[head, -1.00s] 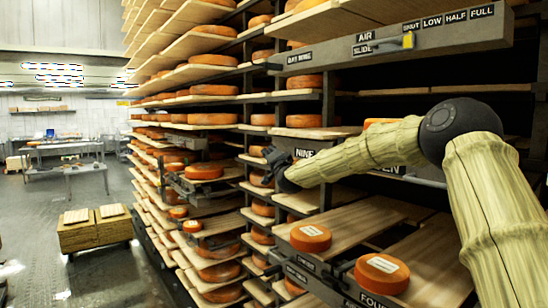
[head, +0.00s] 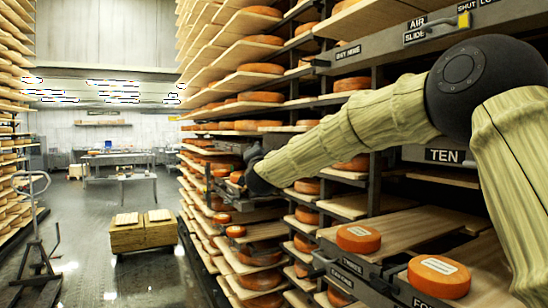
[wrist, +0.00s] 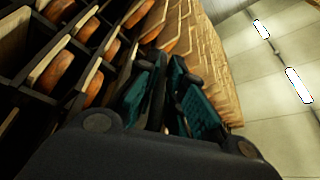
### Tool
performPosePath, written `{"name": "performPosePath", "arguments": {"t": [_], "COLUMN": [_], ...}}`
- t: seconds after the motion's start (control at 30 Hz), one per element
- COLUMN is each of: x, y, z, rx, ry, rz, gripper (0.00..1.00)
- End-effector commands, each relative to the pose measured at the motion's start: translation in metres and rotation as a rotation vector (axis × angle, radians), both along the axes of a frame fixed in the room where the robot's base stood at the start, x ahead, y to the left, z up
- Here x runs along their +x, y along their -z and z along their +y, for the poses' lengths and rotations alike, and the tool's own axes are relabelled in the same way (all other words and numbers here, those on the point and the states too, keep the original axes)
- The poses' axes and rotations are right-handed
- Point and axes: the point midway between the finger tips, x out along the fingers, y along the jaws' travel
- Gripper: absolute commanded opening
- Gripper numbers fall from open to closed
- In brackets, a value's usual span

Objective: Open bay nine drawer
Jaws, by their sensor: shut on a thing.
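My gripper (head: 251,158) is left of the picture's middle in the head view, at the face of the cheese rack. In the wrist view its two teal-padded fingers (wrist: 170,92) are close together around a slim dark bar (wrist: 157,104), which looks like a drawer handle. The BAY NINE sign (head: 348,53) is on the rack's upper beam. The NINE drawer label is hidden behind my arm, so I cannot tell how far that drawer stands out. The drawer labelled TEN (head: 443,156) is to the right of my forearm.
Below my arm, pulled-out boards carry orange cheese wheels (head: 358,238), (head: 438,277). Shelves of cheese (head: 255,80) rise beyond my gripper. A pallet of wooden boxes (head: 143,232) and a wheeled stand (head: 38,255) are on the floor at left. The aisle floor (head: 120,280) is open.

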Motion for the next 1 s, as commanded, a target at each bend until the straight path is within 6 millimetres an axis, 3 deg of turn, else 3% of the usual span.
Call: {"name": "performPosePath", "arguments": {"t": [0.23, 0.67, 0.7, 0.8, 1.0], "x": [-0.009, -0.010, -0.010, -0.010, -0.010], "y": [0.004, 0.003, 0.003, 0.003, 0.001], "z": [0.020, 0.022, 0.022, 0.022, 0.023], "rx": [0.000, 0.000, 0.000, 0.000, 0.000], "ry": [0.000, 0.000, 0.000, 0.001, 0.001], "rz": [0.004, 0.004, 0.004, 0.004, 0.002], "gripper": [0.00, 0.00, 0.12, 0.30, 0.32]}}
